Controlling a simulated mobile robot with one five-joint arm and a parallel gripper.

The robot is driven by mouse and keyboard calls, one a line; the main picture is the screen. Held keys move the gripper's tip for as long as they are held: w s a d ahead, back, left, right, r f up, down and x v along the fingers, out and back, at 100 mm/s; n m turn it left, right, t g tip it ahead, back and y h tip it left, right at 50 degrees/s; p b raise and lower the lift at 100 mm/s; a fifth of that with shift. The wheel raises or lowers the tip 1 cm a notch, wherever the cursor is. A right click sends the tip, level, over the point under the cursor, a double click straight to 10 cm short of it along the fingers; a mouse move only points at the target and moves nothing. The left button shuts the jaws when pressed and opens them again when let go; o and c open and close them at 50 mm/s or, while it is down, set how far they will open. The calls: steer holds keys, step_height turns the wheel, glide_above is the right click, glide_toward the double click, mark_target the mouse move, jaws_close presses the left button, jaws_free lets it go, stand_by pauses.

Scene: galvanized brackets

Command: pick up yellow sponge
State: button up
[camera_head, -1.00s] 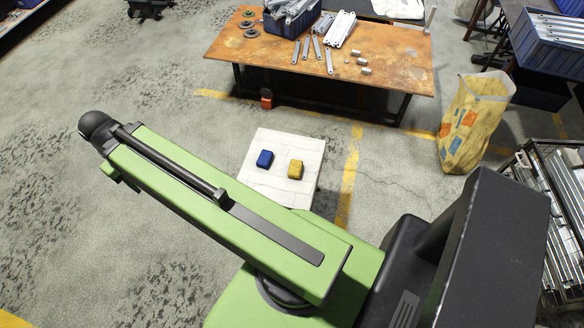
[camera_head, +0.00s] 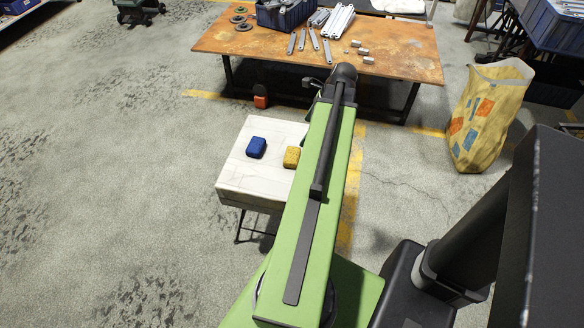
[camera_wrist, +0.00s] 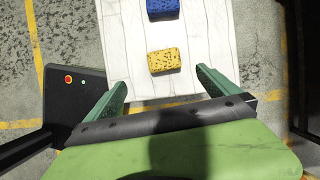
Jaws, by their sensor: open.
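The yellow sponge (camera_head: 291,157) lies on a small white table (camera_head: 238,172), partly hidden behind my green arm in the head view. In the wrist view the yellow sponge (camera_wrist: 164,60) lies flat on the white tabletop (camera_wrist: 118,35), beyond my gripper's fingers and between their lines. My gripper (camera_wrist: 160,80) is open and empty, with its two green fingers apart and not touching the sponge. In the head view my gripper's fingers are hard to make out near the far end of the arm.
A blue sponge (camera_head: 256,148) lies on the same table, to the left of the yellow one; it also shows in the wrist view (camera_wrist: 162,8). A rusty workbench (camera_head: 400,65) with metal brackets stands behind. A yellow bag (camera_head: 487,115) stands at right. Floor at left is clear.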

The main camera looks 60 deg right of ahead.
steer(key=b, duration=1.1)
glide_toward(292, 154)
steer(key=x, duration=0.5)
steer(key=shift+s+a, duration=0.15)
steer(key=shift+a, duration=0.25)
steer(key=b+x, duration=0.5)
steer(key=shift+d+f, duration=0.25)
steer(key=shift+d, duration=0.05)
steer(key=shift+r, duration=0.2)
steer(key=c, duration=1.3)
steer(key=shift+r, duration=0.1)
